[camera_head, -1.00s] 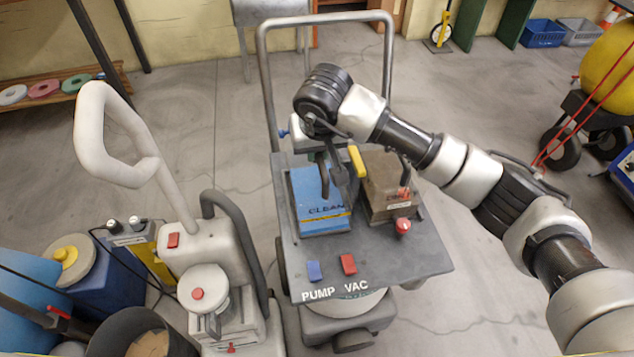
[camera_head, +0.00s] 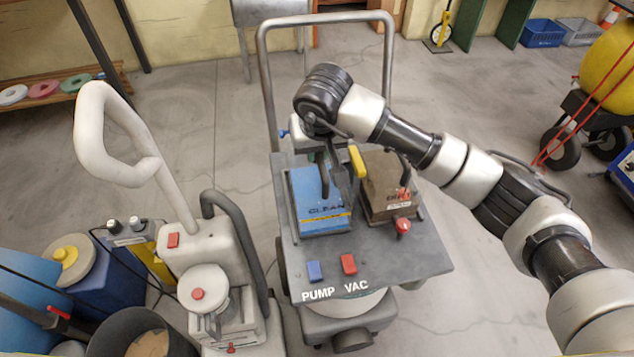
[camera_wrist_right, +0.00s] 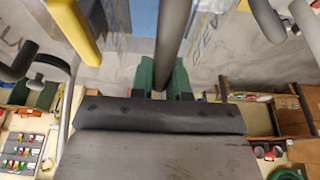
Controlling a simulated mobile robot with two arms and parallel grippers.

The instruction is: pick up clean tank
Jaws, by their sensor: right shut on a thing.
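The clean tank (camera_head: 312,217) is a blue box marked CLEAN with a yellow stripe. It sits at the left of the grey cart deck, left of the brown dirty tank (camera_head: 385,203). My right gripper (camera_head: 333,172) reaches down over the clean tank and is shut on its dark bar handle. In the right wrist view the handle (camera_wrist_right: 172,38) runs between the green finger pads (camera_wrist_right: 162,76), with part of the blue tank (camera_wrist_right: 123,18) behind it. I see no clear gap under the tank. My left gripper is not in view.
The grey cart deck (camera_head: 400,257) carries a blue PUMP switch, a red VAC switch and a red knob. The cart's tall hoop handle (camera_head: 264,85) rises behind. A pale upright machine (camera_head: 195,245) stands close at left. Open floor lies behind the cart.

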